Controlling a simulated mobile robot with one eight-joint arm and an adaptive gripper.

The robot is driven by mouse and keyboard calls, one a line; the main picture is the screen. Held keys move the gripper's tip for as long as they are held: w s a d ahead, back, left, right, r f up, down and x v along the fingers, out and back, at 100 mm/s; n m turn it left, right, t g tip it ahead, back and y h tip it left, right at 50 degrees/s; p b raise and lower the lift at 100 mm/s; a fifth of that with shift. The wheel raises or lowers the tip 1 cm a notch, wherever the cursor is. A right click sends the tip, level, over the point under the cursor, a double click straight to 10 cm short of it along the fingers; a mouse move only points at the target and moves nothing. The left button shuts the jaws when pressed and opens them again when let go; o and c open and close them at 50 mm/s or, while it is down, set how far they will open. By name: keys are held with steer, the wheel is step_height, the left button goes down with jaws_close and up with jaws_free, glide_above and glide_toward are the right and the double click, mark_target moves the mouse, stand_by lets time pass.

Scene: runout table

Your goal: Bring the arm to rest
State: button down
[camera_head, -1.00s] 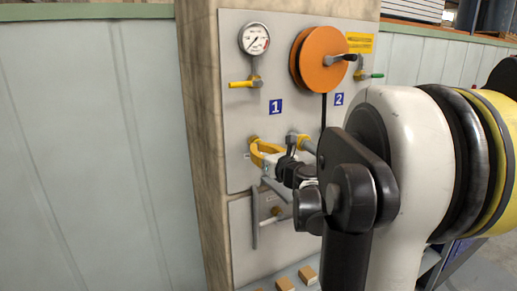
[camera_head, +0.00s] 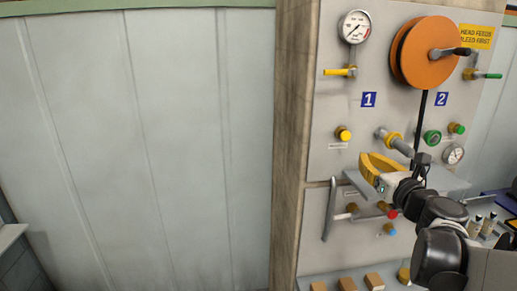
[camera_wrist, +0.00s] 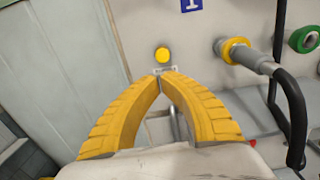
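My gripper (camera_head: 366,166) has yellow ridged fingers and stands in front of the panel, at the right of the head view. In the wrist view its fingertips (camera_wrist: 161,76) meet, with nothing held between them. The black and grey links of my arm run from it to the lower right of the head view. The fingers point toward the panel (camera_head: 330,110), below a yellow button (camera_head: 343,133) and left of a hose nozzle with a yellow collar (camera_head: 394,142). I see no contact between the fingers and the panel.
The panel carries a gauge (camera_head: 355,27), an orange reel (camera_head: 428,52) with a black hose, yellow and green levers, and a grey handle (camera_head: 330,211). A grey shelf (camera_head: 440,178) juts out near my gripper. Small wooden blocks (camera_head: 347,284) sit below. The pale wall (camera_head: 140,140) at left is clear.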

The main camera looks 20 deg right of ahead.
steer(key=s+a+f+n+g+y+b, duration=0.1)
steer(key=a+f+n+g+y+b, duration=0.5)
steer(key=a+f+n+b, duration=1.7)
steer(key=s+a+f+n+g+b, duration=0.1)
steer(key=s+f+n, duration=0.3)
steer(key=f, duration=0.4)
steer(key=s+a+f+n+g+h+b, duration=0.1)
steer(key=s+a+f+n+g+b, duration=0.1)
steer(key=f+n, duration=0.4)
steer(key=s+a+f+n+g+h+b, duration=0.1)
steer(key=s+a+f+n+b, duration=0.4)
steer(key=f, duration=0.5)
steer(key=shift+s+a+f+n+g, duration=0.15)
steer(key=shift+s+f+n+g, duration=0.15)
steer(key=shift+s+f, duration=0.05)
